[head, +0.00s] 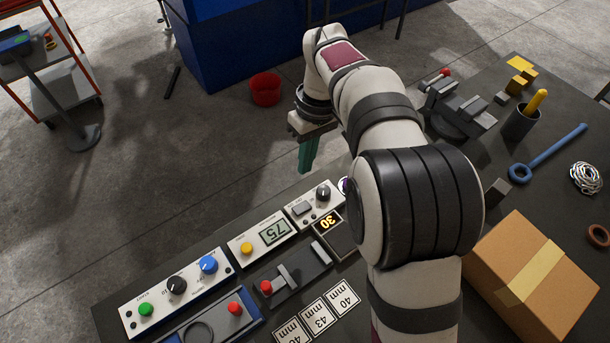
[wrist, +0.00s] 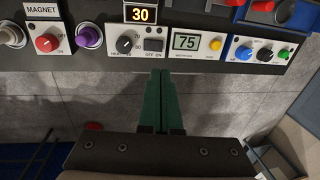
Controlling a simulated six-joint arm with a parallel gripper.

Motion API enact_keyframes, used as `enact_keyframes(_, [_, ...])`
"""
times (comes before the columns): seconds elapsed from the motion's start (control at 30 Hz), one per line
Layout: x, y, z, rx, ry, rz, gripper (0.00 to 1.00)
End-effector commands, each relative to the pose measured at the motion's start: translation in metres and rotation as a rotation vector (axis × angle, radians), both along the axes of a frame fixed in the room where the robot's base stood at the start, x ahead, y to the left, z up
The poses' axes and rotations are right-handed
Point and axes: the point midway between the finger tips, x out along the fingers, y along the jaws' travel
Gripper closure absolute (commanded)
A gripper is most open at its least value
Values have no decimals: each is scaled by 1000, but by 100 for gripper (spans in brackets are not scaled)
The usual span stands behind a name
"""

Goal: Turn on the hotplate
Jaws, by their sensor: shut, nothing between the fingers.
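A light control panel (wrist: 139,42) with a black knob and a dark rocker switch (wrist: 154,45) marked OFF and ON shows in the wrist view. In the head view it is the panel (head: 316,205) at the table's edge. A display reading 30 (wrist: 141,14) stands by it, on a dark unit (head: 335,236) that looks like the hotplate. I cannot tell which way the rocker is pressed. My gripper (head: 304,171) has green fingers, shut and empty, pointing down just off the table's edge. In the wrist view the fingertips (wrist: 160,73) lie just below the panel, apart from the switch.
A purple knob (wrist: 89,35) and the MAGNET panel (wrist: 45,38) are left of the switch in the wrist view. A panel reading 75 (wrist: 187,42) is to its right. A cardboard box (head: 540,270) stands on the table. The red bucket (head: 265,89) is on the floor.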

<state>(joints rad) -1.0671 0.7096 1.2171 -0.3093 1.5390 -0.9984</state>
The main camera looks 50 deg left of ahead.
Motion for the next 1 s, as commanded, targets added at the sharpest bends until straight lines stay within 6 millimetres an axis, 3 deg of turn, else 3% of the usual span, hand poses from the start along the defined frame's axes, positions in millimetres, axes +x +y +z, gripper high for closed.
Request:
enact_keyframes(0.23, [-2,0,-11,-2,2,1,100])
enact_keyframes(0.7, [-17,-1,-108,-3,2,1,100])
enact_keyframes(1.0, [-22,0,-138,0,1,0,100])
